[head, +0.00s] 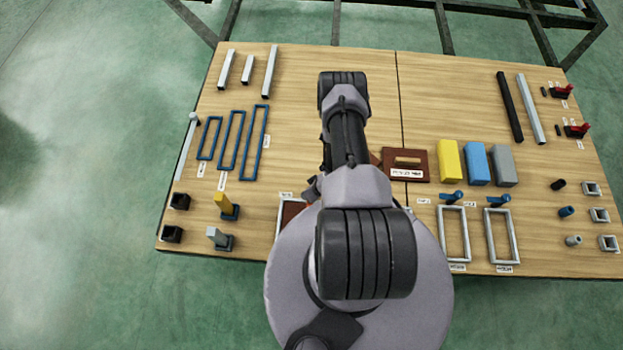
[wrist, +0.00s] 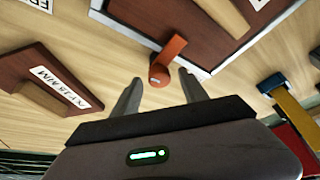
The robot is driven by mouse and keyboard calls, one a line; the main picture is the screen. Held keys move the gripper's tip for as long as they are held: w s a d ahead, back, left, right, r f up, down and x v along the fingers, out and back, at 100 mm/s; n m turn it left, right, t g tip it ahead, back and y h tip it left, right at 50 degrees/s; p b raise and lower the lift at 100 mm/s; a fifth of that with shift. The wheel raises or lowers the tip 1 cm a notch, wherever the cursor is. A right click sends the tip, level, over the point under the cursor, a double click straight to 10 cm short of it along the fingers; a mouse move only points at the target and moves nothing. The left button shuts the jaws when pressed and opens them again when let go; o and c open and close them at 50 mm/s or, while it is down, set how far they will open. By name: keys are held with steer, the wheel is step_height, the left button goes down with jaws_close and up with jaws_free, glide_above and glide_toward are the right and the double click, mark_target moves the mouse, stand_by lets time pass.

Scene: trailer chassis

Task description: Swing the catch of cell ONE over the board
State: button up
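In the wrist view an orange catch (wrist: 166,62) has its round pivot end just outside a pale metal frame. Its arm points across the frame rail, and its tip overlaps the edge of the brown board (wrist: 175,15) inside. I cannot tell how high the tip sits above the board. My gripper (wrist: 160,88) is open and empty, with its two fingers apart on either side of the catch's pivot end and not visibly touching it. In the head view my arm hides the catch; only the left part of the framed board (head: 291,211) shows. The cell's number is not readable.
A loose brown board with a wooden handle (head: 418,161) lies beside; it also shows in the wrist view (wrist: 48,85). Two empty frames (head: 454,234) with blue catches (head: 452,196) stand to the right. Yellow, blue and grey blocks (head: 476,164) lie behind them. A yellow post (head: 223,202) stands left.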

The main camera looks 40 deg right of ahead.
steer(key=p+v, duration=0.6)
steer(key=v, duration=1.1)
steer(key=shift+r+p, duration=0.25)
steer(key=shift+p, duration=0.05)
steer(key=shift+d, duration=0.1)
